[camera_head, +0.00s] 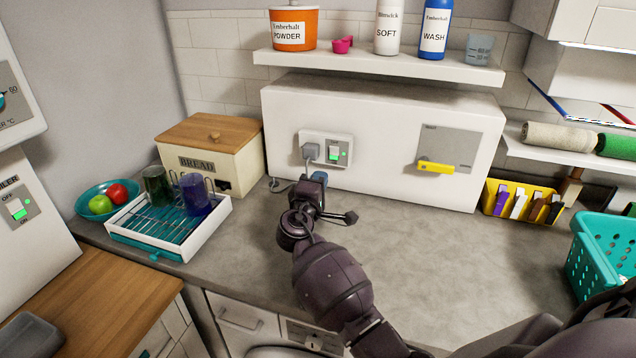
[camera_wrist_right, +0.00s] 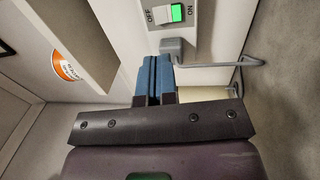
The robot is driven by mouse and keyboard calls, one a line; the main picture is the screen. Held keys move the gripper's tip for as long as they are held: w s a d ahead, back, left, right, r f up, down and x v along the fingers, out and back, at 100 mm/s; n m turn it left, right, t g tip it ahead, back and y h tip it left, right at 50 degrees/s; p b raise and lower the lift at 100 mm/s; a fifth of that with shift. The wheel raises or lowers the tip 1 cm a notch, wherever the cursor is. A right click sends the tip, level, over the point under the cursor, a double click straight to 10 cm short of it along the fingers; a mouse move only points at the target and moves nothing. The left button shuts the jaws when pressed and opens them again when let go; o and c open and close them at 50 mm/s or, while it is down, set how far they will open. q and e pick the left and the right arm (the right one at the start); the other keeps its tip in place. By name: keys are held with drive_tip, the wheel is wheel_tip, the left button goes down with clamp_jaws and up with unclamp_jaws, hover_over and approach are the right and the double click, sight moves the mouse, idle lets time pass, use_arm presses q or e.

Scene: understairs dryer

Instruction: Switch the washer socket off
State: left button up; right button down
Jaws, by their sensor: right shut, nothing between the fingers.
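A white socket plate (camera_head: 325,148) is on the front of the white box unit at the back of the counter. Its rocker switch (camera_head: 333,153) shows green; it also shows green in the right wrist view (camera_wrist_right: 177,12), between the OFF and ON marks. A grey plug (camera_head: 310,151) with a cord sits in the plate's left half. My right gripper (camera_head: 319,178) is shut and empty. Its blue fingertips are just below the plate; contact cannot be told. My left gripper is out of view.
A yellow handle (camera_head: 436,167) sticks out from the box unit at right. A shelf (camera_head: 380,66) with bottles overhangs it. A bread bin (camera_head: 210,152) and dish rack (camera_head: 170,225) stand left. Right of my arm the grey counter (camera_head: 420,240) is clear.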

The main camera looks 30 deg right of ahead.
sight(334, 150)
drive_tip(key=b+x, duration=0.1)
drive_tip(key=x, duration=0.7)
drive_tip(key=shift+w+d, duration=0.2)
drive_tip(key=shift+w, duration=0.05)
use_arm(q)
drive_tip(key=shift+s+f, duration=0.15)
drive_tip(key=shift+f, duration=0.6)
use_arm(e)
drive_tip(key=shift+x, duration=0.9)
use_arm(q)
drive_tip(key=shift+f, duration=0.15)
use_arm(e)
drive_tip(key=shift+r, duration=0.1)
drive_tip(key=shift+d, duration=0.1)
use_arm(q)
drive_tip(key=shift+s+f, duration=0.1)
use_arm(e)
drive_tip(key=shift+r, duration=0.1)
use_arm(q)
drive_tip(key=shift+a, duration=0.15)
